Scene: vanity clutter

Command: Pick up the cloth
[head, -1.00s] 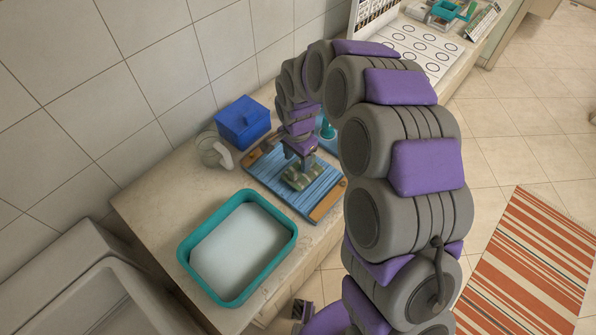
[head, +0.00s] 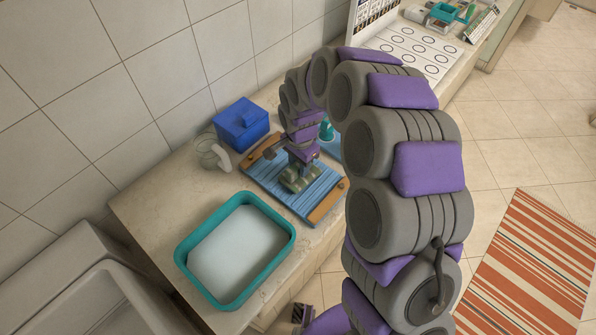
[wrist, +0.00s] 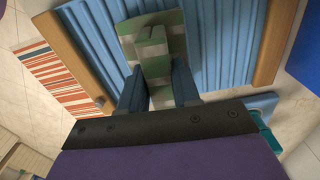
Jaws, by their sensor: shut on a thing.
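The cloth (head: 298,181) is green and pale striped and lies over the blue ridged board with wooden ends (head: 318,197). My gripper (head: 300,170) is above the board, pointing down. In the wrist view, my gripper (wrist: 160,90) is shut on a raised fold of the cloth (wrist: 152,45), with a blue finger on each side. The rest of the cloth spreads beyond the fingers over the board (wrist: 215,40). I cannot tell whether its lower part is clear of the board.
A teal tray (head: 285,252) with a pale inside stands in front of the board on the counter (head: 150,208). A blue box (head: 241,124) and a grey jug (head: 213,155) stand at the left, near the tiled wall. A teal object (head: 326,130) is behind my gripper.

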